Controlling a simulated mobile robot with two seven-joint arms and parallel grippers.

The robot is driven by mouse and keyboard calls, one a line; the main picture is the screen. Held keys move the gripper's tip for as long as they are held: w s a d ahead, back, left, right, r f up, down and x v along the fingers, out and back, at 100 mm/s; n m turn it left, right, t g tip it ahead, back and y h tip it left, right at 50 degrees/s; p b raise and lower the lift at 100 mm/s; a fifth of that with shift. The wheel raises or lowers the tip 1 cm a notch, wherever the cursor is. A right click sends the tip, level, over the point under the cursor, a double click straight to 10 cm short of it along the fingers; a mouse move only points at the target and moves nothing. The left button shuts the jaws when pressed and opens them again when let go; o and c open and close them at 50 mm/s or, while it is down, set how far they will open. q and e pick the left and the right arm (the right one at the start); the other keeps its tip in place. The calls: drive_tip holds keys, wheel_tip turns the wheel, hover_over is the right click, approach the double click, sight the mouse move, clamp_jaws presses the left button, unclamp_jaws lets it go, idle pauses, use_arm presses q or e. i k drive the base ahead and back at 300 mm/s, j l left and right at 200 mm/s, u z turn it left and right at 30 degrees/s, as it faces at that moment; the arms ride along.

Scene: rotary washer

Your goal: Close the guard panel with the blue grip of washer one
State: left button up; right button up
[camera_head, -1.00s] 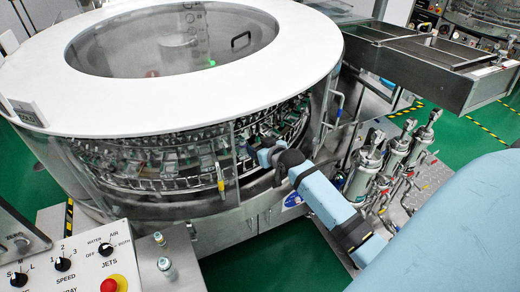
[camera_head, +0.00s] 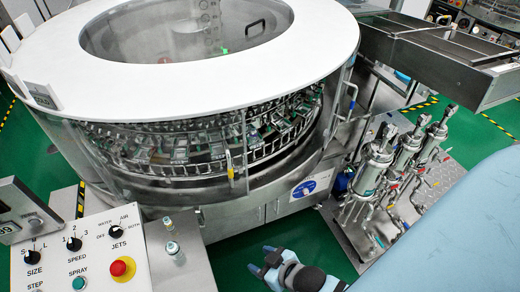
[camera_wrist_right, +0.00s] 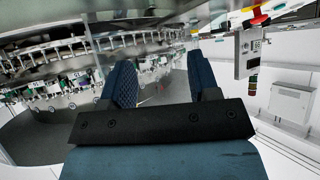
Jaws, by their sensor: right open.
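Washer one (camera_head: 190,90) is a round machine with a white top ring and clear curved guard panels around its carousel. A blue-tinted curved grip (camera_head: 350,98) shows upright at the washer's right side. The edges of its clear panel are hard to make out, so I cannot tell how far it stands open. A yellow grip (camera_head: 231,172) is on the front panel. My right gripper (camera_head: 264,262) is low in front of the washer, apart from both grips. In the right wrist view its two blue fingers (camera_wrist_right: 160,85) are apart with nothing between them. My left gripper is not in view.
A control console (camera_head: 90,245) with a red button stands at the lower left, with two small bottles (camera_head: 172,248) beside it. Several steel cylinders (camera_head: 376,165) stand right of the washer. A steel conveyor trough (camera_head: 440,55) juts out at the upper right. Green floor (camera_head: 235,255) lies clear in front.

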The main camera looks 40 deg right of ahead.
sight(338, 116)
drive_tip(key=z, duration=1.8)
drive_tip(key=i+l+u, duration=0.1)
drive_tip(key=l, duration=0.25)
drive_tip(key=i+l+u, duration=0.1)
drive_tip(key=i+l, duration=0.15)
drive_tip(key=i+l+u, duration=0.1)
drive_tip(key=l, duration=0.35)
drive_tip(key=i+l, duration=0.2)
drive_tip(key=l, duration=0.2)
drive_tip(key=i+l+u, duration=0.15)
drive_tip(key=l, duration=0.2)
drive_tip(key=i+l+u, duration=0.1)
drive_tip(key=l, duration=0.3)
